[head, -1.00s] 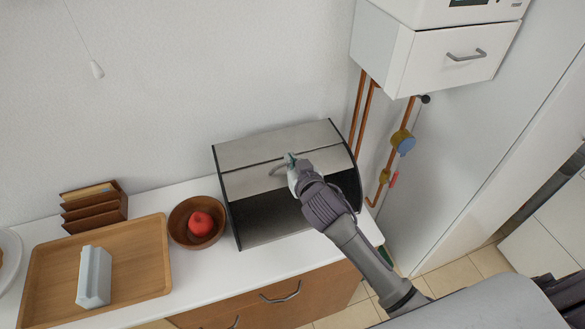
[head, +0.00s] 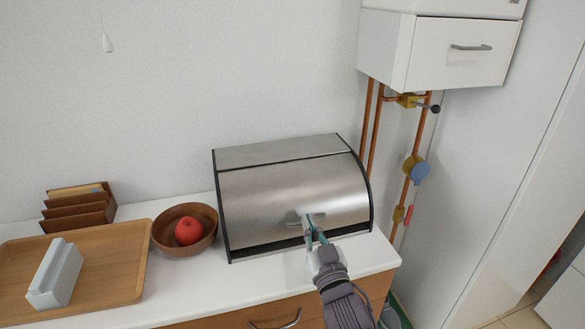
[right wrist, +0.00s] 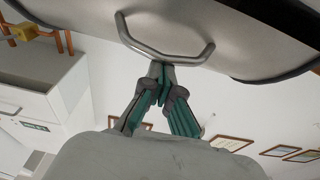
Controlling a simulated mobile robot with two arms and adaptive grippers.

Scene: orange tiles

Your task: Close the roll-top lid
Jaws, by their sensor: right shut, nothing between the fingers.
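The roll-top lid (head: 270,195) of the steel bread box is drawn down over almost the whole front. A thin dark strip shows along its lower edge; I cannot tell how much of it is a gap. The lid's curved handle (head: 291,223) is low on its front, and it also shows in the right wrist view (right wrist: 165,55). My right gripper (head: 310,222) is shut and empty, with its fingertips at the handle. In the right wrist view the fingertips (right wrist: 160,68) meet at the handle's bar, seemingly touching it. My left gripper is out of view.
A wooden bowl (head: 160,238) with a red apple (head: 189,231) stands just left of the box. Further left are a wooden tray (head: 112,262) and a letter rack (head: 78,213). Copper pipes (head: 373,130) and a white cabinet (head: 455,50) are at right.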

